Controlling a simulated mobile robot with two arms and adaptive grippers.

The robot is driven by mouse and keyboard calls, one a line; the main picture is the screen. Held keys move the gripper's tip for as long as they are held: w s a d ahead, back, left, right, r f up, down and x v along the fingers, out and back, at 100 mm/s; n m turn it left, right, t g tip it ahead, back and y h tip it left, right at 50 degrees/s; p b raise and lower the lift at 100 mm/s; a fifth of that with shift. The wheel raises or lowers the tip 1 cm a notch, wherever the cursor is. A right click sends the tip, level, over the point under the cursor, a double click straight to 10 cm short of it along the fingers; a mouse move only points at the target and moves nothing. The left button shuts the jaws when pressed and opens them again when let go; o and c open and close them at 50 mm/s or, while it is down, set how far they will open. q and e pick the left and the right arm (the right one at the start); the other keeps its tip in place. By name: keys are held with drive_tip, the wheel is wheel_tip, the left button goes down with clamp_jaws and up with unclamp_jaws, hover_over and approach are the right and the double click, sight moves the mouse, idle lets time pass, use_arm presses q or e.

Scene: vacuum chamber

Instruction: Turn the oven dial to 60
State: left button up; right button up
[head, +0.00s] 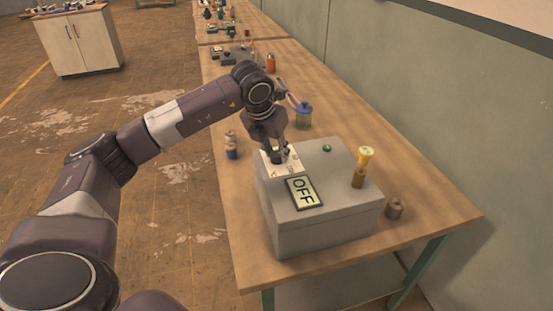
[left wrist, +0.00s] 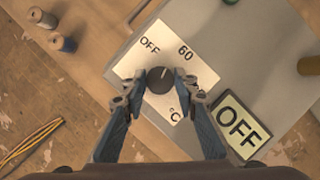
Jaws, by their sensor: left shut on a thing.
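The oven is a grey box (head: 325,218) on the workbench, with a white dial plate on top. The plate (left wrist: 194,64) carries the marks OFF, 60 and °C. The round black dial (left wrist: 159,84) sits on it, with a pale pointer line toward the plate's far edge, seemingly between OFF and 60. The display (head: 303,193) reads OFF, also in the left wrist view (left wrist: 238,127). My left gripper (head: 278,156) reaches down over the plate; in the left wrist view its fingers (left wrist: 160,82) are shut on the dial's two sides. My right gripper is out of view.
On the oven stand a brown bottle with a yellow top (head: 360,170) and a green button (head: 327,147). Small spools (head: 231,145), a blue-lidded jar (head: 303,115) and a brown weight (head: 394,208) stand around it. A wall runs along the bench's right side.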

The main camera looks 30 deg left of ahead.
use_arm(q)
drive_tip(key=shift+a+m+h+b, duration=0.1)
drive_tip(key=shift+m+h+b, duration=0.45)
drive_tip(key=shift+m, duration=0.95)
drive_tip(key=o, duration=1.2)
drive_tip(key=shift+c, duration=0.2)
drive_tip(key=v, duration=1.2)
drive_tip(key=shift+w, duration=0.1)
